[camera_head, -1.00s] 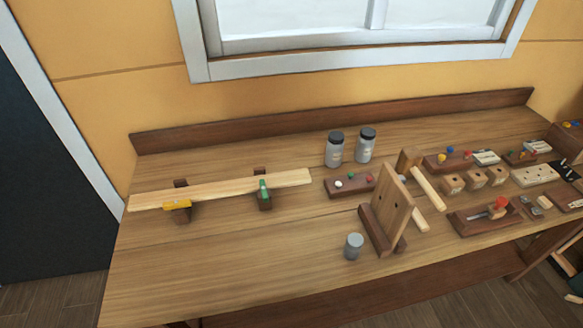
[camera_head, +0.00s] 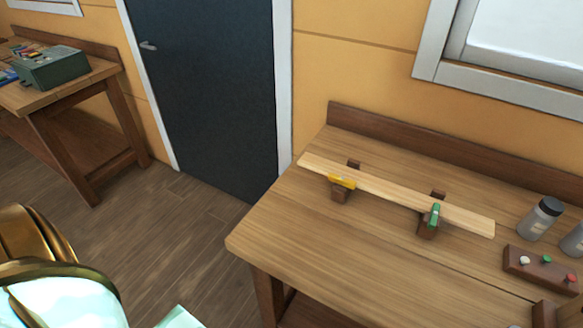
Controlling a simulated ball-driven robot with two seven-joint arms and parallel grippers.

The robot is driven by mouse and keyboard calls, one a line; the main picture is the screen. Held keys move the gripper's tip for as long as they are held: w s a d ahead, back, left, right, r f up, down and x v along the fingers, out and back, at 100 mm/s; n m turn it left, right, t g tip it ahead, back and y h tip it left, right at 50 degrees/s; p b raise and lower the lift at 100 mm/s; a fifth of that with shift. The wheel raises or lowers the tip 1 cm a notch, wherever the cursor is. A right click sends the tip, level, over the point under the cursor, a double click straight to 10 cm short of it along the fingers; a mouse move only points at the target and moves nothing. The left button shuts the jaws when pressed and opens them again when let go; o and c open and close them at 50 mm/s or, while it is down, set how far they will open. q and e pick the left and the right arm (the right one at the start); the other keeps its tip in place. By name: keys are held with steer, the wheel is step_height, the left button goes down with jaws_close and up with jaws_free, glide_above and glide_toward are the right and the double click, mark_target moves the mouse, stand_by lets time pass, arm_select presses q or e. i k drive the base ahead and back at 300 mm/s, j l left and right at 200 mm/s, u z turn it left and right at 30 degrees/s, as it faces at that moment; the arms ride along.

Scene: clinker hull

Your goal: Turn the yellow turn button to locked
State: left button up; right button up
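The yellow turn button (camera_head: 341,181) sits on a dark wood block (camera_head: 339,195) at the left part of the pale plank (camera_head: 386,193). It lies roughly along the plank and seems to overlap its front edge. A green turn button (camera_head: 434,215) on a second dark block (camera_head: 427,231) stands further right and points across the plank's edge. The plank lies across both blocks on the workbench (camera_head: 330,247). Neither of my grippers shows in the head view.
A dark block with white, green and red knobs (camera_head: 541,270) and a grey jar with a black lid (camera_head: 541,219) stand at the right. The bench's front left is clear. A dark door (camera_head: 213,90) and another bench with a green box (camera_head: 52,68) are at left.

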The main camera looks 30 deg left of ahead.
mark_target(340, 180)
steer(key=u, duration=0.7)
